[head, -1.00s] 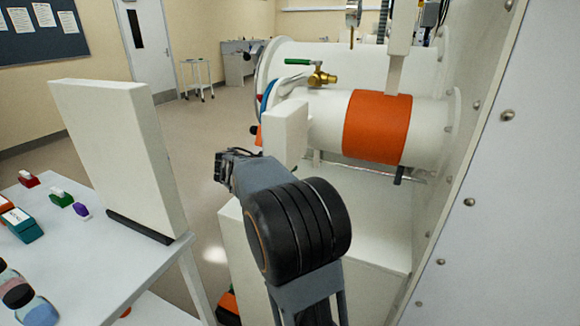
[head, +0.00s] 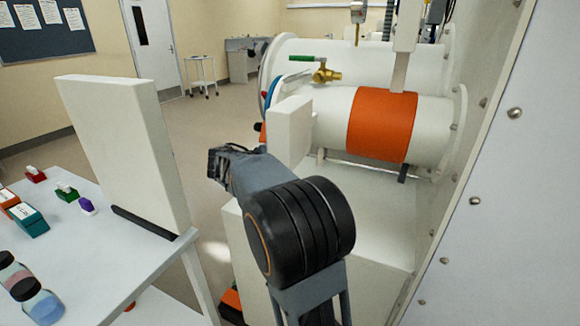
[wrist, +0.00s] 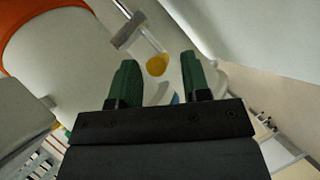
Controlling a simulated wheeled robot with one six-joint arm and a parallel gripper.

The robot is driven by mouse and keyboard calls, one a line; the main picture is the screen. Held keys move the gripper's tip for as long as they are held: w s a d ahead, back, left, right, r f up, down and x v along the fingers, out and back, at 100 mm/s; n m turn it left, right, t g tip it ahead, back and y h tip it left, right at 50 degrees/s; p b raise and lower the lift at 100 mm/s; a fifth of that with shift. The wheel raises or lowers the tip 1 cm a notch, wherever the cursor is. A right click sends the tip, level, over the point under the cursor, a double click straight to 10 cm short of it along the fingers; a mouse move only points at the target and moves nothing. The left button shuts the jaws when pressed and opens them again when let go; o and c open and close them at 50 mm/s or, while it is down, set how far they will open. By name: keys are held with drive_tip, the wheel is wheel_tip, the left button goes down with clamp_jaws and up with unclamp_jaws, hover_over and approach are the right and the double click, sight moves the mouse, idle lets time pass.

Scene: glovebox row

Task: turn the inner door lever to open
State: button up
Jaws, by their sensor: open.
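My gripper shows in the wrist view (wrist: 160,80), with two green fingers apart and nothing between them. In the head view my gripper (head: 218,163) is small and dark, left of the white cylinder (head: 330,120) with the orange band (head: 382,125). In the wrist view a pale bar with a yellow round end (wrist: 157,65) lies just beyond the fingers and may be a lever. I cannot tell whether this is the inner door lever. No lever is clearly readable in the head view.
A brass valve with a green handle (head: 320,72) is above the cylinder. A white box (head: 290,130) stands at its left end. A white table (head: 90,265) with an upright white panel (head: 125,150) is at left. A bolted white wall (head: 530,190) closes the right side.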

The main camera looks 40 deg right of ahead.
drive_tip(key=v, duration=1.1)
drive_tip(key=shift+a+r, duration=0.1)
